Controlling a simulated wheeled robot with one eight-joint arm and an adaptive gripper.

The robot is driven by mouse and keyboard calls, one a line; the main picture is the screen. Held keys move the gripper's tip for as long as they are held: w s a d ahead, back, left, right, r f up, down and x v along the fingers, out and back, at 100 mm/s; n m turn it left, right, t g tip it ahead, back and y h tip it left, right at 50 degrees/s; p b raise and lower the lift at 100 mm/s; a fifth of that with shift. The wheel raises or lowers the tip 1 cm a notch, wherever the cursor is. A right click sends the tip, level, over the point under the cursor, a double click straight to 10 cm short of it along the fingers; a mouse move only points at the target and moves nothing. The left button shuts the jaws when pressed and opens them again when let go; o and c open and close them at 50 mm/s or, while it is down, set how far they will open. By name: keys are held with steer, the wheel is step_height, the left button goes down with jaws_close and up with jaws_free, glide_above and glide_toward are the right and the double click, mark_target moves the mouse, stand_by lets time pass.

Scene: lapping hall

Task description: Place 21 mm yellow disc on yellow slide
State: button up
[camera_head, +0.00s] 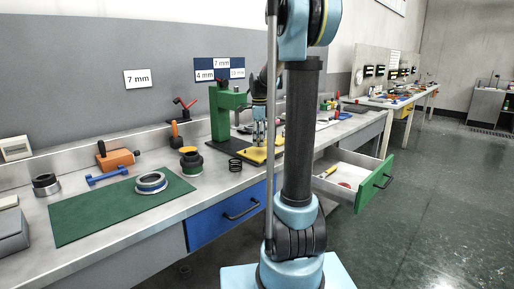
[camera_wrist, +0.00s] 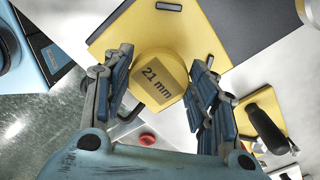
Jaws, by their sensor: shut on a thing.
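The yellow disc (camera_wrist: 157,82), marked "21 mm", sits between the two fingers of my gripper (camera_wrist: 161,62) in the wrist view. My gripper is shut on it. The yellow slide (camera_wrist: 205,42) lies behind and below the disc in the wrist view, with a small dark slot near its top. In the head view my gripper (camera_head: 259,136) points down over the yellow slide (camera_head: 252,157), by the green press stand. The disc is not clear in the head view. I cannot tell whether it touches the slide.
A green press stand (camera_head: 221,120) stands just left of the slide. A black coil (camera_head: 235,165) and a stack of rings (camera_head: 191,161) are near it. An open green-fronted drawer (camera_head: 374,184) juts out at right. A black handle (camera_wrist: 267,128) shows at right in the wrist view.

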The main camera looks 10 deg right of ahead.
mark_target(258, 140)
steer(key=shift+w+a+f, duration=0.25)
steer(key=shift+w, duration=0.1)
steer(key=shift+f, duration=1.5)
steer(key=shift+d+f, duration=0.1)
steer(key=o, duration=1.1)
steer(key=shift+s, duration=0.1)
